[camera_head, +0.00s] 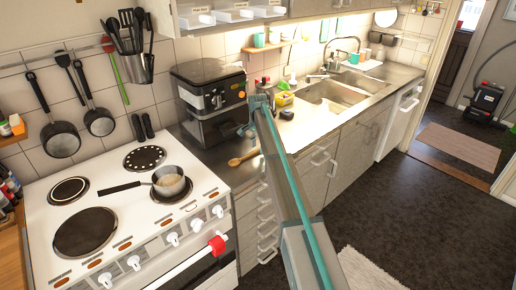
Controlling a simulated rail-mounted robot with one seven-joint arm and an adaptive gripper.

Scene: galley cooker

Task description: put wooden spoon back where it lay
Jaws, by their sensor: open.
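The wooden spoon (240,159) lies on the steel counter between the cooker and the sink, below the black air fryer. Its bowl end is to the left and its handle runs right toward my arm. My arm rises from the bottom of the picture across the counter front. My gripper (246,131) is small and partly hidden at the far end of the arm, above the counter and behind the spoon in the picture. It is open, and I see nothing in it.
The air fryer (209,98) stands at the counter's back left. A yellow item (284,99) and bottles stand left of the sink (337,95). Pans and a utensil holder (135,68) hang above the cooker. Dark floor (400,215) is open at right.

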